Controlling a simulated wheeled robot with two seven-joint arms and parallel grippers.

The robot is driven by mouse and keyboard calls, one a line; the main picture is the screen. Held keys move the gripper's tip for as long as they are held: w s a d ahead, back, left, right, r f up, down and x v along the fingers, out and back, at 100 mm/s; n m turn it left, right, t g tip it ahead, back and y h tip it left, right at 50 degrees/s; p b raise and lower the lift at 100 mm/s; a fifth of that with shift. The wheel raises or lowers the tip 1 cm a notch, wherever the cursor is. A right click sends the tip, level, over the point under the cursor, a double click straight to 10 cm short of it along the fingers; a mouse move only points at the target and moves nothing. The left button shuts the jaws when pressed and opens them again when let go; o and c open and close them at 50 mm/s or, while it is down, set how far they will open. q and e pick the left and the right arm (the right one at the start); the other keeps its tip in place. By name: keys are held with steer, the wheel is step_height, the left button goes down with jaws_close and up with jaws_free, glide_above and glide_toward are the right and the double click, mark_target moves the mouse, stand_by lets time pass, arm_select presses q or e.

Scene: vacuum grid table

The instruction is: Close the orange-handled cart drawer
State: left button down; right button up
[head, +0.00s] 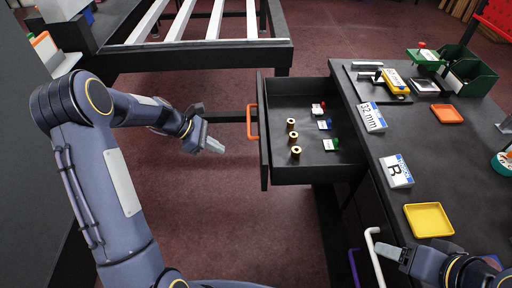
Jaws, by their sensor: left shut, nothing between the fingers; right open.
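The cart drawer (290,175) with the orange handle (252,122) is pulled out to the left from the dark cart on the right. Several brass cylinders (294,137) and small red, blue and green pieces lie inside it. My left gripper (214,146) is shut and empty, a short way left of the orange handle and apart from it. My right gripper (392,252) is at the lower right, by a white handle (374,256); the picture does not clearly show the gap between its fingers, but it is open.
The cart top (395,140) bears a yellow tray (428,219), an orange tray (447,113), label cards (372,117) and green bins (468,72). A slatted frame table (195,58) stands at the back left. Red floor (220,215) is clear left of the drawer.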

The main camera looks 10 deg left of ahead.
arm_select(q)
steer(key=d+r+p+x, duration=0.1)
steer(key=d+r+x, duration=0.1)
steer(key=x, duration=1)
steer(key=shift+w+d+f, duration=0.2)
steer(key=shift+w, duration=0.1)
arm_select(e)
steer(key=shift+s+r, duration=0.1)
steer(key=shift+r, duration=0.55)
arm_select(q)
steer(key=shift+d, duration=0.15)
